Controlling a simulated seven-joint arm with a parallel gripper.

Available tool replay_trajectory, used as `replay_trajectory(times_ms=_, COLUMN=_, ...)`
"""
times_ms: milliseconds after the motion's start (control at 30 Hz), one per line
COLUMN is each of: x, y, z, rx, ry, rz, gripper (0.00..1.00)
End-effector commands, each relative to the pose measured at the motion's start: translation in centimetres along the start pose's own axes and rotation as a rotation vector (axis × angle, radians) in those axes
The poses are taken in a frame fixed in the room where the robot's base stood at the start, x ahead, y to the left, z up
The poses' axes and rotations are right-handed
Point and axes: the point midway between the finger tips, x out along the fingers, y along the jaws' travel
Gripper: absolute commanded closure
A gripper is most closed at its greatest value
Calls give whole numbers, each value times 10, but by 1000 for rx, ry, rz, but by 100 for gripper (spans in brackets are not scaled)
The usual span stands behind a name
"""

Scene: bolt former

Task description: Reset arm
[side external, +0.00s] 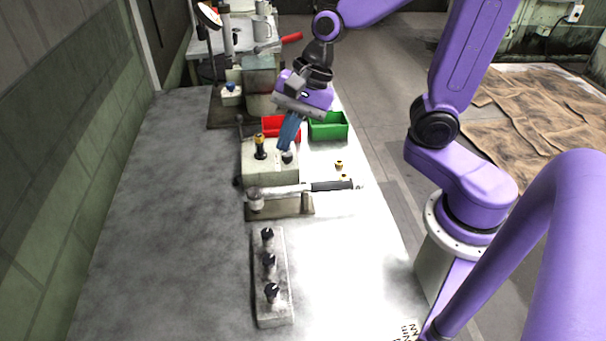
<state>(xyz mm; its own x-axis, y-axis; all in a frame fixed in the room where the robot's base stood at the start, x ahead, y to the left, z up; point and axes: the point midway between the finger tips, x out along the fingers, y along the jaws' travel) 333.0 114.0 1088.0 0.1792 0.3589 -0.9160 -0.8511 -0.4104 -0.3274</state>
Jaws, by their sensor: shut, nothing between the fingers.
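My gripper (290,131) is shut with nothing in its blue fingers. It hangs tilted above the pale former block (268,172), near the block's upper right part. I cannot tell whether the fingertips touch anything. A dark pin with a yellow collar (260,147) stands on the block, left of the fingers. A lever with a black handle (331,186) lies across a base in front of the block. The task's line names no object other than my arm.
A red bin (271,125) and a green bin (329,127) stand behind the block. Small brass-coloured parts (339,164) lie to the right. A grey block with three black knobs (272,300) sits in front. A red-handled machine (262,75) stands behind. The table's left side (160,220) is clear.

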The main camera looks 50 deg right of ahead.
Motion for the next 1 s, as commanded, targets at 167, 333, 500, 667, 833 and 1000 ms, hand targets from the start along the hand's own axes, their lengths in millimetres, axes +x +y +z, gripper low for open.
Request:
replay_trajectory(times_ms=167, x=-4, y=36, z=15, rx=-439, ry=-20, rz=93, gripper=100)
replay_trajectory(times_ms=333, x=-9, y=72, z=24, rx=-852, ry=-51, rz=175, gripper=100)
replay_trajectory(times_ms=500, x=-17, y=106, z=29, rx=-1265, ry=-91, rz=252, gripper=100)
replay_trajectory(times_ms=667, x=-25, y=137, z=30, rx=-1643, ry=-138, rz=322, gripper=100)
replay_trajectory(times_ms=833, x=-32, y=162, z=30, rx=-1961, ry=-184, rz=383, gripper=100)
replay_trajectory(times_ms=1000, x=-36, y=173, z=29, rx=-2122, ry=-210, rz=413, gripper=100)
